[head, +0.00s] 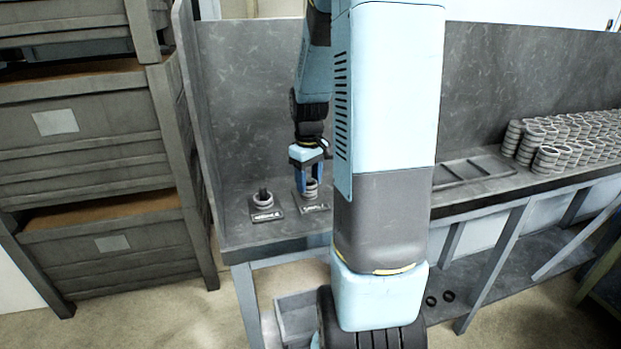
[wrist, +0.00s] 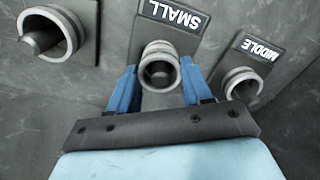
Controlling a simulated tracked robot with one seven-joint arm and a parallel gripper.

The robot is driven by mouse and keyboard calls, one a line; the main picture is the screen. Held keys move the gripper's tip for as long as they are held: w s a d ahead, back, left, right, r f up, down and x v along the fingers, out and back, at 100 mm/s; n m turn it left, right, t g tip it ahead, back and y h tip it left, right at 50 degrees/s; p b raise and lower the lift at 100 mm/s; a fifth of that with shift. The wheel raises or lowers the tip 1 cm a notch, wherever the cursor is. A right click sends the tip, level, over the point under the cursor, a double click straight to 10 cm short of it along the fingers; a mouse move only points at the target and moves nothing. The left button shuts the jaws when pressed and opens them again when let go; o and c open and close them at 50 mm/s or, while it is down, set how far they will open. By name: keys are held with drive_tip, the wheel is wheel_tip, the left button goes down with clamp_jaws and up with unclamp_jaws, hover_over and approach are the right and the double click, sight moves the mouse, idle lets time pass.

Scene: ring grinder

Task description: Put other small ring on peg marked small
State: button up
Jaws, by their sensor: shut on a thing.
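My gripper (head: 308,181) points down over the plate marked small (wrist: 140,36). It also shows in the wrist view (wrist: 158,88), with its blue fingers shut on either side of a small grey ring (wrist: 158,52). The ring is at the small peg; the fingers partly hide the stack below it in the head view. I cannot tell whether the held ring rests on other rings or is just above them.
The plate marked middle (wrist: 265,37) is beside it, with a ring around its peg (wrist: 243,86). Another ring (wrist: 70,30) sits at the wrist view's upper left. Many stacked rings (head: 565,135) and an empty tray frame (head: 470,171) are on the bench's right. Shelving (head: 100,150) stands left.

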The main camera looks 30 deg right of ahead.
drive_tip(key=shift+f, duration=0.2)
drive_tip(key=o, duration=0.8)
wheel_tip(320, 180, up, 11)
idle(1.1)
drive_tip(key=shift+w, duration=0.1)
idle(0.4)
drive_tip(key=s+a+r+m+t, duration=0.1)
drive_tip(key=s+a+r, duration=0.3)
drive_tip(key=s+a, duration=0.4)
drive_tip(key=s+a+r+m+t, duration=0.1)
drive_tip(key=s+a+r+t, duration=0.3)
drive_tip(key=s+a, duration=0.3)
drive_tip(key=shift+s+a+r+t, duration=0.15)
drive_tip(key=shift+s+a+t, duration=0.2)
drive_tip(key=shift+s, duration=0.8)
